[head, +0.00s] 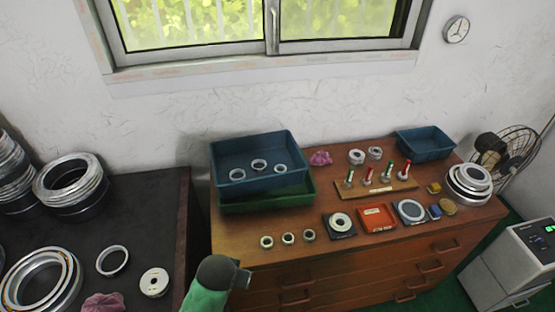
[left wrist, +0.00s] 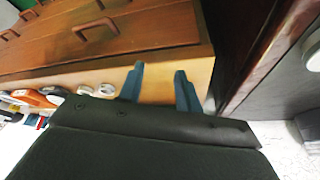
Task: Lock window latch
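The window (head: 270,50) is at the top of the head view, with two panes meeting at a grey middle upright (head: 271,28). In the head view a green and dark grey part of my arm shows at the bottom, with no fingers clearly visible. My right gripper is in neither view.
The wooden cabinet (head: 240,232) under the window carries a blue tray (head: 222,158) over a green tray (head: 232,208), bearing rings, and a board of red and green handled tools. A dark bench (head: 130,220) with metal rings is at left. A fan (head: 518,145) stands at right.

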